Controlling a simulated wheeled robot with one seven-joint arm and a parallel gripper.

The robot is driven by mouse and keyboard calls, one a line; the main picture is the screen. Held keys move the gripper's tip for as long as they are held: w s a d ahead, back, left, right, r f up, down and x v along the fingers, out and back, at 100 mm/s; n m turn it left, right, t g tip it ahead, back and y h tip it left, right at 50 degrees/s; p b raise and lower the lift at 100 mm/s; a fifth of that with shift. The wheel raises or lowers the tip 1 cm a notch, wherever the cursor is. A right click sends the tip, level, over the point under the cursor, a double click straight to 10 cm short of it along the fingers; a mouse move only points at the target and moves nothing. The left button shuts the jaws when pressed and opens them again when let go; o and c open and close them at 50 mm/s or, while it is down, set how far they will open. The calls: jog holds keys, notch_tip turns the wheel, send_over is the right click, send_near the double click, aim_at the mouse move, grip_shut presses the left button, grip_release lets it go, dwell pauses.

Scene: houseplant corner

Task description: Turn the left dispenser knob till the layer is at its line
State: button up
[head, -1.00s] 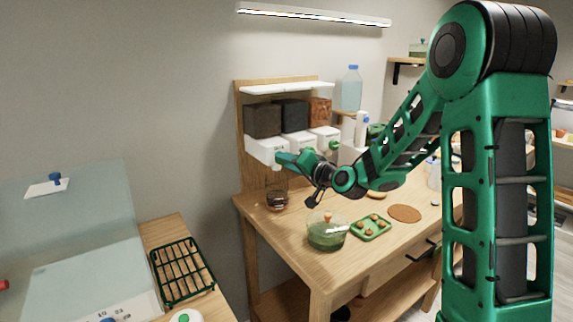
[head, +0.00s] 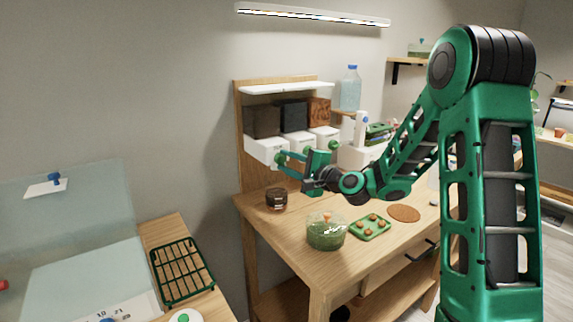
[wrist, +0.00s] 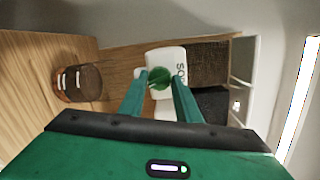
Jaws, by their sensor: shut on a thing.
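The left dispenser (head: 262,150) is a white box under a dark brown block of fill on the wooden stand. In the wrist view its white front (wrist: 163,58) carries a partly hidden label. My gripper (head: 283,160) is at its front, with both fingers around the green left knob (wrist: 160,78) and shut on it. A glass jar (head: 276,198) stands upright on the bench below the dispenser. It also shows in the wrist view (wrist: 77,83), with dark brown content and pale marks on its side. I cannot tell the layer's level against a line.
Two more dispensers with green knobs stand to the right, the middle one (head: 298,142) close to my gripper. A rack (head: 181,270) is at lower left.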

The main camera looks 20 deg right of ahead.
jog(key=shift+d+f+m, duration=0.15)
jog(key=shift+m, duration=0.7)
jog(key=shift+d+f+m, duration=0.1)
jog(key=shift+m, duration=0.75)
jog(key=o, duration=0.9)
jog(key=shift+o, duration=0.6)
jog(key=shift+a, duration=0.1)
jog(key=v, duration=1)
jog(key=shift+s+d+f, duration=0.15)
jog(key=shift+s+d, duration=0.05)
